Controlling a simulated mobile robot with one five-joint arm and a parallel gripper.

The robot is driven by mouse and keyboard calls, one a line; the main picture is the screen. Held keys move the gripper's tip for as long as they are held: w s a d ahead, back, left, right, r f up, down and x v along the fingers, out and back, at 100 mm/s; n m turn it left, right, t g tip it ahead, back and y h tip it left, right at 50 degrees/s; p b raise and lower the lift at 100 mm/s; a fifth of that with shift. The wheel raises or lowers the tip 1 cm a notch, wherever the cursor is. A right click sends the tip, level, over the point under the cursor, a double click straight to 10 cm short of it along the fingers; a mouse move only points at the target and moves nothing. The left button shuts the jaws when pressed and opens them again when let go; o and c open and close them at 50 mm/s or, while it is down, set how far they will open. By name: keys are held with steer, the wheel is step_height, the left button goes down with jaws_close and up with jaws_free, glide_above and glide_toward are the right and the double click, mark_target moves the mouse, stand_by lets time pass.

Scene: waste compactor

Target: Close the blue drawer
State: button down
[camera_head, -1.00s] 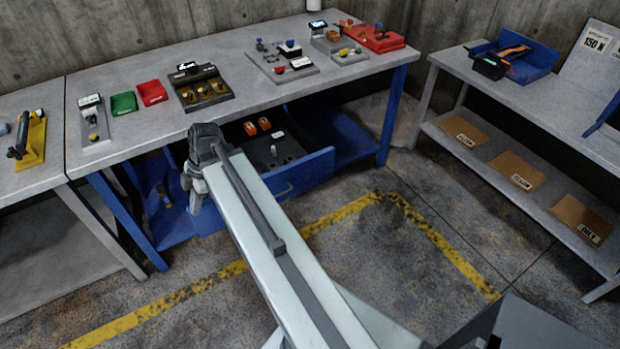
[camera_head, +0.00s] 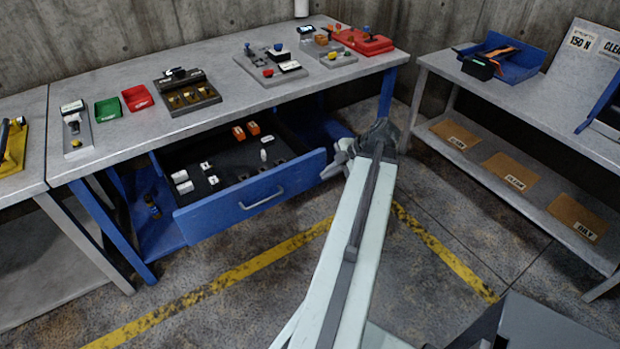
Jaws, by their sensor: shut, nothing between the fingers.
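The blue drawer (camera_head: 225,212) hangs under the grey workbench and is pulled out, with its dark interior showing. Its front carries a silver bar handle (camera_head: 262,199). Inside lie several small white and orange blocks. My gripper (camera_head: 340,163) is at the right end of the drawer front, close to its right upper corner. It is shut and holds nothing. I cannot tell whether it touches the drawer. My arm stretches up from the bottom of the view and does not cover the handle.
The workbench top (camera_head: 225,120) overhangs the drawer and holds several devices and small trays. A blue bench leg (camera_head: 387,95) stands behind my gripper. A second grey bench (camera_head: 545,120) with a lower shelf is on the right. The floor before the drawer is clear, with yellow lines.

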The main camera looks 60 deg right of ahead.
steer(key=b, duration=0.8)
glide_toward(294, 186)
step_height(294, 186, down, 4)
steer(key=s+a, duration=0.2)
steer(key=shift+w+d+r+p, duration=0.1)
steer(key=shift+w+d+r, duration=0.1)
steer(key=shift+w, duration=0.5)
steer(key=shift+w+d+r+p, duration=0.1)
steer(key=shift+w+d, duration=0.15)
steer(key=shift+w, duration=0.45)
steer(key=shift+w+d+r+p, duration=0.1)
steer(key=shift+w+d, duration=0.1)
steer(key=shift+w, duration=0.5)
